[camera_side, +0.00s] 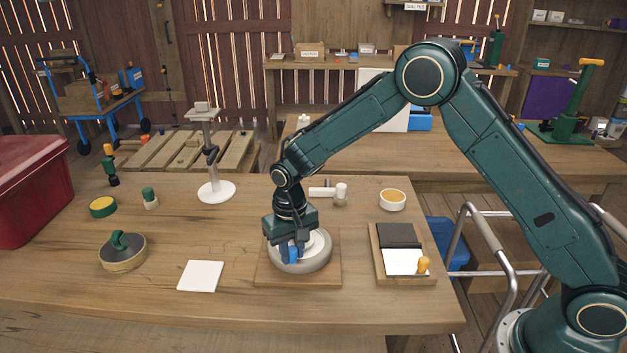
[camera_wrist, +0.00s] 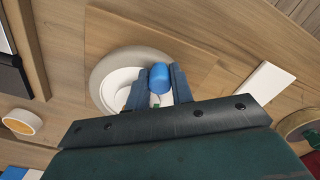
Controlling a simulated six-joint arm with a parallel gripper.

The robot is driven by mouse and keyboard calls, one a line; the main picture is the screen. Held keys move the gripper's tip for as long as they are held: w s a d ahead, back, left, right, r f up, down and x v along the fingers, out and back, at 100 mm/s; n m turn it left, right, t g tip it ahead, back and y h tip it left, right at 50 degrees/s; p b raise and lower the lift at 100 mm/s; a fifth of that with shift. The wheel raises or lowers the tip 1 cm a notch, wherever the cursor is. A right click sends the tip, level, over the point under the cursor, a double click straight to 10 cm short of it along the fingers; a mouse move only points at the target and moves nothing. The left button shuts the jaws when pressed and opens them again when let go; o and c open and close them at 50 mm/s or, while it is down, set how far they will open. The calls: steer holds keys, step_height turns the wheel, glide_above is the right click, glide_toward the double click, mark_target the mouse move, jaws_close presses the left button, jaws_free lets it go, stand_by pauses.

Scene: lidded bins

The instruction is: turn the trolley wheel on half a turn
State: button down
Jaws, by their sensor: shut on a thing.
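The trolley wheel, a pale grey ring (camera_side: 318,262) with a white centre, lies flat on a square wooden board (camera_side: 330,277) on the bench. It also shows in the wrist view (camera_wrist: 104,72). A blue upright handle (camera_side: 293,256) stands on the wheel, at its near left side in the side view. My gripper (camera_side: 290,252) points down over the wheel. In the wrist view the blue handle (camera_wrist: 160,76) sits between my two fingers, which are shut on it. The fingers and palm hide part of the wheel.
A white square (camera_side: 200,276) lies left of the board, with a green-handled round lid (camera_side: 122,252) farther left. A tray (camera_side: 405,281) with an orange knob is to the right. A white stand (camera_side: 215,190), a yellow-topped cup (camera_side: 392,201) and a red bin (camera_side: 30,185) stand around.

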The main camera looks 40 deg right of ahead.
mark_target(274, 250)
steer(key=w+m, duration=0.1)
steer(key=m, duration=0.1)
steer(key=w+a+m, duration=0.1)
steer(key=w+m, duration=0.1)
steer(key=m, duration=0.1)
steer(key=w+m, duration=0.1)
steer(key=m, duration=0.1)
steer(key=w+m, duration=0.1)
steer(key=m, duration=0.1)
steer(key=shift+w+m, duration=0.3)
steer(key=shift+m, duration=0.1)
steer(key=w+m, duration=0.1)
steer(key=d+m, duration=0.1)
steer(key=m, duration=0.1)
steer(key=w+m, duration=0.1)
steer(key=m, duration=0.1)
steer(key=shift+w+d+r, duration=0.1)
steer(key=shift+w+d, duration=0.2)
steer(key=shift+w, duration=0.05)
steer(key=shift+w+d+m, duration=0.25)
steer(key=shift+d+m, duration=0.1)
steer(key=shift+m, duration=0.5)
steer(key=shift+w+d+m, duration=0.25)
steer(key=shift+d+m, duration=0.15)
steer(key=shift+m, duration=0.5)
steer(key=shift+w+d+m, duration=0.25)
steer(key=shift+d+m, duration=0.1)
steer(key=shift+m, duration=0.5)
steer(key=c, duration=1.2)
jaws_free()
